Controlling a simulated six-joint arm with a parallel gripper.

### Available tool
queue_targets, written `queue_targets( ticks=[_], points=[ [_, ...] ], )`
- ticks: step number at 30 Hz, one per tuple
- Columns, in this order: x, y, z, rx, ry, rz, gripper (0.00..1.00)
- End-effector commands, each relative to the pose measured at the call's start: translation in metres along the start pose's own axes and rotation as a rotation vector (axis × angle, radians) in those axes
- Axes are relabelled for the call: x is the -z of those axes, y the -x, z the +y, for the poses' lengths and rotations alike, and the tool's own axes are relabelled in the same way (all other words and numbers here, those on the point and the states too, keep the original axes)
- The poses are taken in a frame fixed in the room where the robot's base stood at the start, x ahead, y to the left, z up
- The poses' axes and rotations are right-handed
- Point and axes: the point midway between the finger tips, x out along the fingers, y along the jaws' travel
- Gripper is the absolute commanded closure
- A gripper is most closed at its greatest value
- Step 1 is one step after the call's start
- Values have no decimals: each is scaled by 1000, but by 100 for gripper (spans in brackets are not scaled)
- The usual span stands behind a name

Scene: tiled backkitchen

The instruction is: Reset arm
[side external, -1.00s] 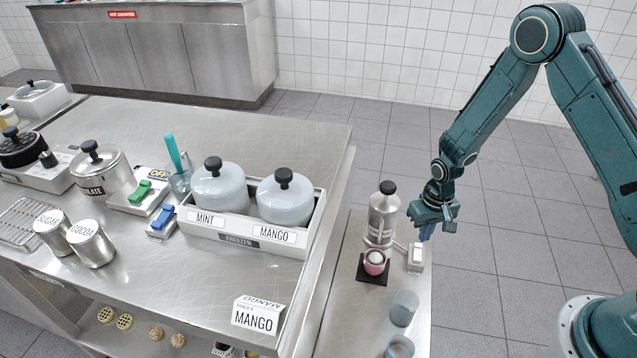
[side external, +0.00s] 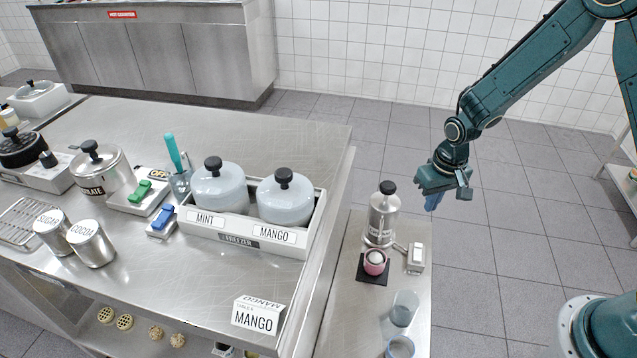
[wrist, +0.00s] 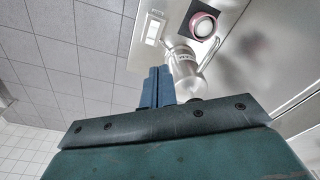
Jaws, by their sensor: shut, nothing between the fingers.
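My gripper (side external: 433,203) is above and to the right of the narrow side table (side external: 345,318), raised in the air over the floor's edge. Its blue fingers are together and hold nothing; they also show in the wrist view (wrist: 157,88). Below it on the side table are a white switch box (side external: 416,257), a steel bottle with a black cap (side external: 383,218), and a pink cup with a white ball-like filling (side external: 375,262) on a black square mat (side external: 362,275). In the wrist view the switch box (wrist: 153,29), pink cup (wrist: 202,25) and bottle (wrist: 187,75) lie beyond the fingers.
Two clear glasses (side external: 404,308) (side external: 399,347) stand at the side table's near end. The steel counter (side external: 190,290) on the left holds a white freezer tray (side external: 243,240) with two lidded tubs, plus canisters and switches.

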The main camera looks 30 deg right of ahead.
Motion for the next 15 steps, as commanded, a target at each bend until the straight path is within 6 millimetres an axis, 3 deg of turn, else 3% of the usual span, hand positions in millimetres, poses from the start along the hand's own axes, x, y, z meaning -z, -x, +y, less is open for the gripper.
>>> queue_targets(
  ticks=[3,15],
  points=[
    [-1,34,-2,5,15,33,100],
    [-24,132,-4,19,64,123,100]
  ],
)
